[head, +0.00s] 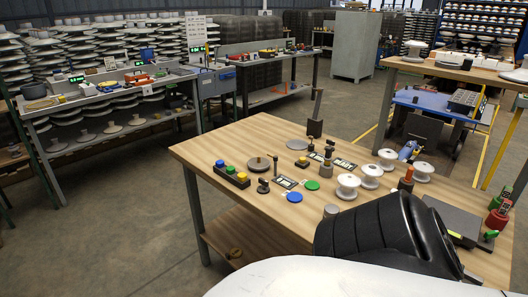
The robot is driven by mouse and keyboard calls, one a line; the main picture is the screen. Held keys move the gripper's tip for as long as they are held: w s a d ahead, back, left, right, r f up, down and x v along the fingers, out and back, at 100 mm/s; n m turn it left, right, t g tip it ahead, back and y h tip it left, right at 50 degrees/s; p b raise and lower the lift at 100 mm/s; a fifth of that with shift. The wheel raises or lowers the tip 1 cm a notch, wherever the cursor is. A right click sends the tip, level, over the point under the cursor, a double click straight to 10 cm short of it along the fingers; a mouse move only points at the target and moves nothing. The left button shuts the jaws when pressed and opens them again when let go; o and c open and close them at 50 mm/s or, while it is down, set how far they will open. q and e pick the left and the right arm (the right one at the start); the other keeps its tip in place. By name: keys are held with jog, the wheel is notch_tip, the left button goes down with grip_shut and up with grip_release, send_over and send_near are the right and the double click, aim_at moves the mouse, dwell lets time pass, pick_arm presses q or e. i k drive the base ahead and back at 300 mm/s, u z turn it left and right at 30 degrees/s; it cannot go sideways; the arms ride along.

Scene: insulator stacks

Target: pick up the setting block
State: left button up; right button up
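The wooden workbench (225,150) stands in front of me with many small parts on it. I cannot tell for sure which one is the setting block. A dark bar with blue, green and yellow round tops (231,175) lies near the left edge. A small dark piece with a yellow top (302,163) sits near the middle, beside a dark upright block (315,128). A white and black link of my own arm fills the lower right and hides part of the bench. Neither gripper shows.
A blue disc (295,197) and a green disc (312,185) lie near the front. A grey flat box (452,221) is at far right. Open floor lies left of the bench.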

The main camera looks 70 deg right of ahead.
aim_at(329, 210)
jog(key=i, duration=1.25)
jog(key=z, duration=2.6)
